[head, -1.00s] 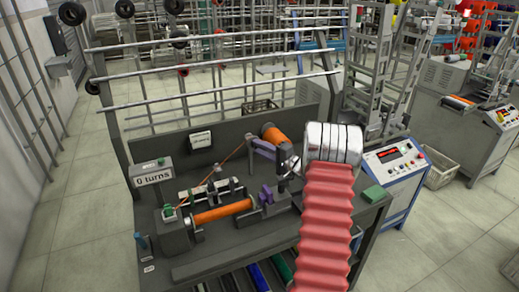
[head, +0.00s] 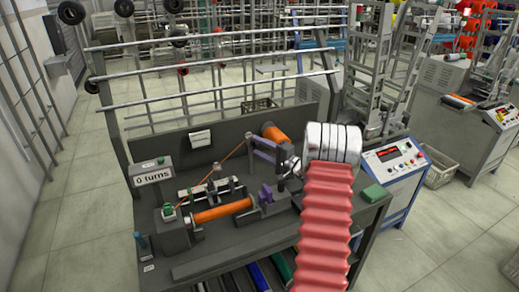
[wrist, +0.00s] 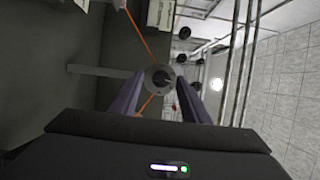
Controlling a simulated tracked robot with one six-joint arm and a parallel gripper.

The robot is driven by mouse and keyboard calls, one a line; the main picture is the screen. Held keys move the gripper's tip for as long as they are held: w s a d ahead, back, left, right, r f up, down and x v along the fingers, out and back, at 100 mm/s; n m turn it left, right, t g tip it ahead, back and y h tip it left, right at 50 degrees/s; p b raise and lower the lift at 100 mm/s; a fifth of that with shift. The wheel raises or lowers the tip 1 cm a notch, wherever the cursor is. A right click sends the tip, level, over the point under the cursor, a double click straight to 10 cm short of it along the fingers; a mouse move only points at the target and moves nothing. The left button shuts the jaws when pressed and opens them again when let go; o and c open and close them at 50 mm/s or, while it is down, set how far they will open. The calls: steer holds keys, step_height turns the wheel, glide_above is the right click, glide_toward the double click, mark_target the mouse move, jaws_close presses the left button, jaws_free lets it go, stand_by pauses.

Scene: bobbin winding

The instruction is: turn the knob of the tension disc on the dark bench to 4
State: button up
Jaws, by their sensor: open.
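The tension disc (wrist: 152,84) shows in the wrist view as a round grey disc with a small dark knob (wrist: 161,78) at its middle. An orange thread runs to it from both sides. My gripper (wrist: 160,98) is open, with one purple finger on each side of the disc. I cannot tell whether either finger touches the knob, and no number on the dial can be read. In the head view my gripper (head: 254,147) reaches left over the dark bench (head: 230,255), and the disc is not clearly visible behind the fingers.
An orange supply spool (head: 275,134) stands just behind my gripper. A green block (head: 375,193) sits at the bench's right end.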

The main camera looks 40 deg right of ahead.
steer(key=shift+s, duration=0.1)
steer(key=s+d, duration=0.1)
steer(key=s, duration=1.2)
steer(key=shift+s+d, duration=0.2)
steer(key=shift+s, duration=0.05)
steer(key=shift+c, duration=0.4)
